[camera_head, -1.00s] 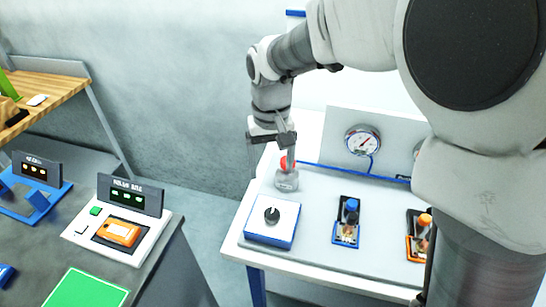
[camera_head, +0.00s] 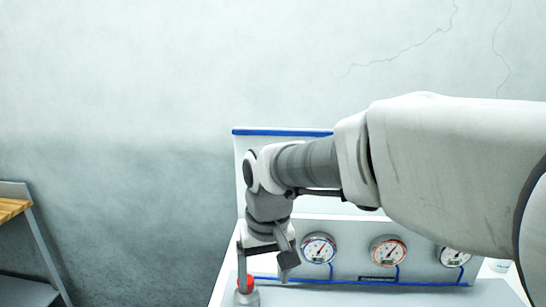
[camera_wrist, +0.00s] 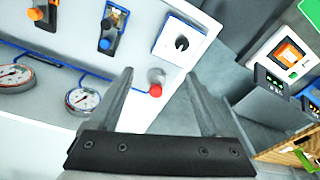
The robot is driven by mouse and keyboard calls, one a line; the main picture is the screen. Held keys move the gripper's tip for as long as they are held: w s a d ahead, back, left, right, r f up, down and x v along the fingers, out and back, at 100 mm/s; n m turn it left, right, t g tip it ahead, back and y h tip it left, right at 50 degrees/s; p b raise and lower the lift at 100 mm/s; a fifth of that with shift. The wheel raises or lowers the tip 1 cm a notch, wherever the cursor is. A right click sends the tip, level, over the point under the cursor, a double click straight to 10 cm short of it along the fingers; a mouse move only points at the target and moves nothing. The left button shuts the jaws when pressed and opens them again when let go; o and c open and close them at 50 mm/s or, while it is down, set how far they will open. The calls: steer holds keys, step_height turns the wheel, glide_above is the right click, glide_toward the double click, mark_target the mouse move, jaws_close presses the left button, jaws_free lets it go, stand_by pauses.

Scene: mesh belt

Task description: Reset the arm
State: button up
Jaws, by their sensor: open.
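My gripper (camera_head: 266,272) hangs low at the left end of the white bench, its two fingers spread apart with nothing visible between them in its grip. A red-topped knob on a grey base (camera_head: 246,286) shows by the left finger in the head view. In the wrist view my gripper (camera_wrist: 160,76) is open, and the red knob (camera_wrist: 155,90) appears between the fingers, beyond them. Whether a finger touches it I cannot tell. My arm reaches in from the right and bends down at the wrist.
Round gauges (camera_head: 319,248) stand on a panel right of my gripper, with a blue pipe (camera_head: 365,282) below. The wrist view shows a dial box (camera_wrist: 180,42), a blue-handled device (camera_wrist: 110,28) and a console with an orange button (camera_wrist: 287,52). The wall above is clear.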

steer(key=s+d+r+m+t, duration=0.1)
steer(key=s+d+r+t, duration=0.1)
steer(key=s+d, duration=0.4)
steer(key=s+d+r+m+t, duration=0.2)
steer(key=s+d, duration=0.4)
steer(key=d, duration=0.4)
steer(key=shift+s+h, duration=0.3)
